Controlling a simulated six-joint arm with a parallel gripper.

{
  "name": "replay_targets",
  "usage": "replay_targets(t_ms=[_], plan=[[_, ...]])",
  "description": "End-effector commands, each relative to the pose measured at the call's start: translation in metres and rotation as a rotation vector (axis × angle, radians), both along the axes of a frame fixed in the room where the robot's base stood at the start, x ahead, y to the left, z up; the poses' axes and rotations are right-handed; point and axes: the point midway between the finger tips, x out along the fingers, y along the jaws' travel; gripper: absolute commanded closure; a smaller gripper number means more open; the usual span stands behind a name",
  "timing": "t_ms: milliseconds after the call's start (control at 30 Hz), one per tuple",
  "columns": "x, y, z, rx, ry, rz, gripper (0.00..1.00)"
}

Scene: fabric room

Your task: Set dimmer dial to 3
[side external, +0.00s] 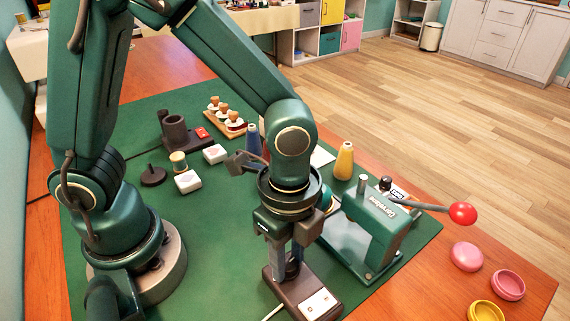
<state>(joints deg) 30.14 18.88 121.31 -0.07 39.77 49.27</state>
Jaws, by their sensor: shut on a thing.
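The dimmer is a dark brown box with a white panel (318,304) on its top, at the front edge of the green mat. Its dark dial (292,268) is a small knob at the box's rear left end. My gripper (290,266) points down over that end, with its two fingers around the dial and shut on it. The fingers hide much of the dial, and its pointer and any number marks cannot be read. A light cord (272,311) leaves the box on the left.
A green press (372,222) with a red-ball lever (462,213) stands close on the right. A yellow cone (344,160) stands behind it. Pink and yellow round pieces (486,311) lie at the front right. The green mat (225,260) is clear left of the dimmer.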

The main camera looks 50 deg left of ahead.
Motion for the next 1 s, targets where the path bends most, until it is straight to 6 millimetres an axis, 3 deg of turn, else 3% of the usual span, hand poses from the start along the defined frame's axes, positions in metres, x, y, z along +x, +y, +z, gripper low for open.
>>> replay_targets(t_ms=[300,867,900,933,1000], plan=[[-0.0014,0.0015,-0.0001,0.005,0.006,-0.127,1.0],[-0.0013,0.002,-0.0003,0.006,0.005,-0.153,1.0],[-0.0013,0.002,-0.0003,0.006,0.006,-0.153,0.48],[-0.0013,0.0019,-0.0003,0.006,0.005,-0.153,0.37],[-0.001,0.0016,-0.0002,0.005,0.004,-0.152,0.33]])
